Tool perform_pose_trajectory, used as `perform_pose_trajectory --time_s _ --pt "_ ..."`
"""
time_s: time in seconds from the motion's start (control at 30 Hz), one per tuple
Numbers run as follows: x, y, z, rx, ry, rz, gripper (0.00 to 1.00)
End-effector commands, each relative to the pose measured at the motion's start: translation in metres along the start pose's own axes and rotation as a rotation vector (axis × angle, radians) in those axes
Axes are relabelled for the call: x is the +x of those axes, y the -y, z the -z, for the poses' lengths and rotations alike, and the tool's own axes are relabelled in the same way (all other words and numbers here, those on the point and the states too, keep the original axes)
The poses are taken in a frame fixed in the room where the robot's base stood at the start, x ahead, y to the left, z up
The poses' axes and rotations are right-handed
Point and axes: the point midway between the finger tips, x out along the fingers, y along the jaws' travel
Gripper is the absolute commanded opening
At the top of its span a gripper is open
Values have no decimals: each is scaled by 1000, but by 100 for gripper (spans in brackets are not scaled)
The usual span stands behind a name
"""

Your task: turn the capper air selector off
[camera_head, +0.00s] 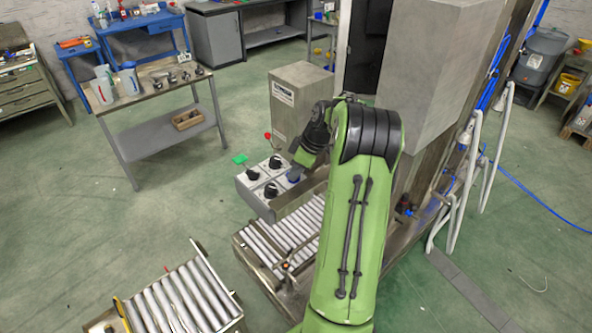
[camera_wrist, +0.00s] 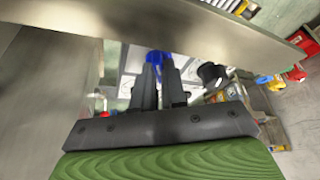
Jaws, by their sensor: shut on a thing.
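A grey control box with a pale top panel (camera_head: 250,185) stands beside the roller conveyor in the head view. It carries black rotary knobs (camera_head: 252,174) and a blue knob (camera_head: 293,176) on the right, partly hidden by my gripper. My gripper (camera_head: 296,168) reaches down over the blue knob. In the wrist view, the two dark fingers of my gripper (camera_wrist: 160,72) are shut on the blue knob (camera_wrist: 157,56), whose lower part they hide. A black knob (camera_wrist: 211,74) is just to the right of them. The panel labels are too small to read, so I cannot tell which knob is the capper air selector.
The roller conveyor (camera_head: 290,235) is in front. A metal beam (camera_wrist: 200,25) crosses close above the fingers in the wrist view.

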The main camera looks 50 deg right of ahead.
Motion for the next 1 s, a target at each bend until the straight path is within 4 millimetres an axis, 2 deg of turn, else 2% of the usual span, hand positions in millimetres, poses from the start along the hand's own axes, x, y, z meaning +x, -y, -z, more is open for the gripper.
perform_pose_trajectory --time_s 0.37,1.0 --pt "2 1 0 130 0 -58 0" --pt "2 6 3 666 -4 -280 0"
